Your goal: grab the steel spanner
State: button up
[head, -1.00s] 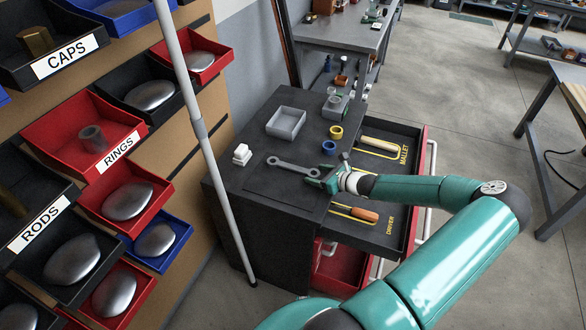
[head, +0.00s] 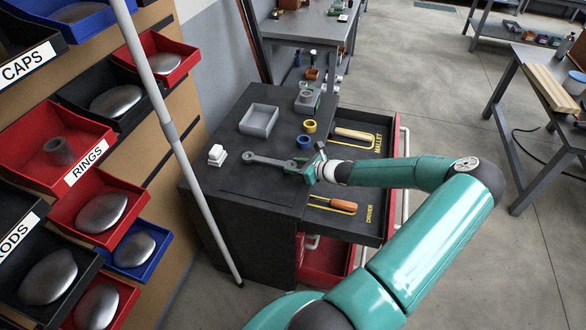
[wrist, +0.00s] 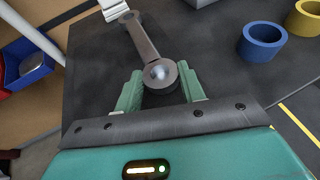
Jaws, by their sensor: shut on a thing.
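The steel spanner (head: 266,159) is grey, with a round end at each tip, and lies along the dark top of the tool cabinet (head: 240,185). My gripper (head: 310,169) is at the spanner's right end in the head view. In the wrist view, the gripper's green fingers (wrist: 160,92) are on both sides of the spanner's near ring (wrist: 159,75), shut on it. The spanner's shank runs away from the fingers to its far end. I cannot tell whether the spanner is lifted off the top.
A grey tray (head: 259,120), a white block (head: 217,155), a blue ring (head: 304,142) and a yellow ring (head: 310,126) sit on the cabinet top. An open drawer (head: 368,165) holds a mallet and a driver. A pale pole (head: 190,170) stands left of the cabinet.

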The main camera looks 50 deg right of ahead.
jog(key=s+a+r, duration=0.5)
jog(key=s+r, duration=0.6)
jog(key=s, duration=0.2)
jog(key=shift+r, duration=0.2)
